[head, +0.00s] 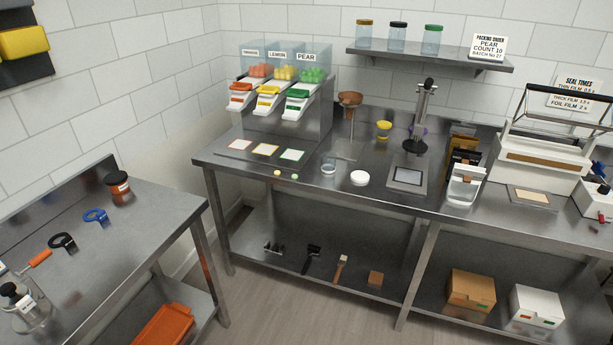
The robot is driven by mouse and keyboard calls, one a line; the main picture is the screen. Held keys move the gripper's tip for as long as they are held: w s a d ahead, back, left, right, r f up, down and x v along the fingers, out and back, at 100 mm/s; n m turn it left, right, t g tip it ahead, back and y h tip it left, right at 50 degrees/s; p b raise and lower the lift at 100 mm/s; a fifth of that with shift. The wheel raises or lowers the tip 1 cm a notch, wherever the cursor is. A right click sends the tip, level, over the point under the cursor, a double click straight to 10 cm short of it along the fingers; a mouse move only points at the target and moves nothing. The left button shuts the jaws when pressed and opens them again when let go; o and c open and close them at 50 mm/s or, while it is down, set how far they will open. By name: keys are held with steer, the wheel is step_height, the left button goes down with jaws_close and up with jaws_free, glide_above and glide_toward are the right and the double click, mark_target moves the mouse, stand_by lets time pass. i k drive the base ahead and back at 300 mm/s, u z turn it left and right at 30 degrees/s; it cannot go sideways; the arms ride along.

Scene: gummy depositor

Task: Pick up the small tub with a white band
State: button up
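A small brown tub (119,190) with a black lid stands upright on the left steel table. A pale label or band shows on its side, too small to make out clearly. A small clear cup (328,168) and a round white dish or lid (360,178) sit on the long steel bench; I cannot tell a white band on the cup. Jars with a brown lid (364,38), a black lid (397,40) and a green lid (432,42) stand on the wall shelf, with no clear white band. My gripper is not in view.
The left table (160,212) also holds a blue ring tool (96,216), a black ring tool (62,241) and an orange-handled device (38,258). A dispenser (300,120) stands on the long bench (225,165). Open floor (270,310) lies between the tables.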

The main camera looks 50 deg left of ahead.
mark_target(329, 163)
steer(key=u, duration=3.05)
steer(key=i, duration=0.45)
steer(key=z, duration=0.25)
